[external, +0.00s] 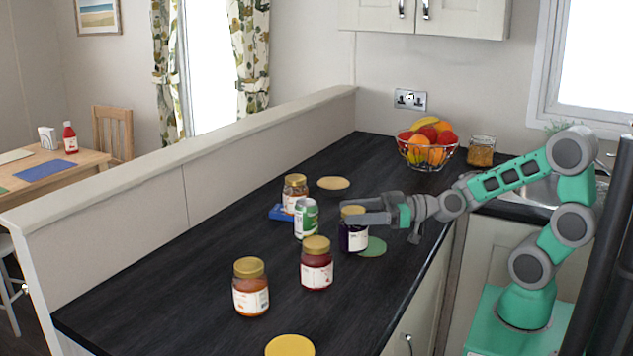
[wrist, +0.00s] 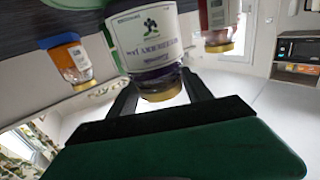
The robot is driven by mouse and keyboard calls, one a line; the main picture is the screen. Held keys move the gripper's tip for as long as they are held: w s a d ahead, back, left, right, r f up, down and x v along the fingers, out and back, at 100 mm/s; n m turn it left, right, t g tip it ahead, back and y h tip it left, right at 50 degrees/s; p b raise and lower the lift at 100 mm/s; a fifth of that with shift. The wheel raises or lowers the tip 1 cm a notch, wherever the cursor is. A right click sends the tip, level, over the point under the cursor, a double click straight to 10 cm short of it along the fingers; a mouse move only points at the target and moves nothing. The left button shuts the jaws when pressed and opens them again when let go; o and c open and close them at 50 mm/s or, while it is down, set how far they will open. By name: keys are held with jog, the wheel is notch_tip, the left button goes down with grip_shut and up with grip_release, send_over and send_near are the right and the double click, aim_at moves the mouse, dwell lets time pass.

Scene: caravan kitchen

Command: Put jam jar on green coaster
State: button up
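A dark purple jam jar (external: 354,236) with a gold lid and white label stands upright on or just above the counter, overlapping the left edge of the green coaster (external: 374,248). My gripper (external: 362,211) reaches in from the right, with one finger on each side of the jar near its lid. In the wrist view the jar (wrist: 147,35) fills the space between the fingers (wrist: 160,82). I cannot tell whether they press on it. The jar's base is cut off there. Part of the coaster is hidden behind the jar.
A red jam jar (external: 316,266), an orange jar (external: 250,290) and a green-white can (external: 306,220) stand close by. Yellow (external: 290,346) and tan (external: 333,183) coasters lie apart. A fruit basket (external: 424,150) stands behind.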

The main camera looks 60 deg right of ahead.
jog(key=o, duration=0.3)
jog(key=shift+r, duration=0.1)
jog(key=shift+r+p, duration=0.25)
jog(key=shift+p, duration=0.1)
jog(key=b+v, duration=0.1)
jog(key=v, duration=0.5)
jog(key=shift+s+d+f+b, duration=0.25)
jog(key=shift+d+b, duration=0.1)
jog(key=shift+d, duration=0.05)
jog(key=shift+s+d+r, duration=0.1)
jog(key=shift+s, duration=0.3)
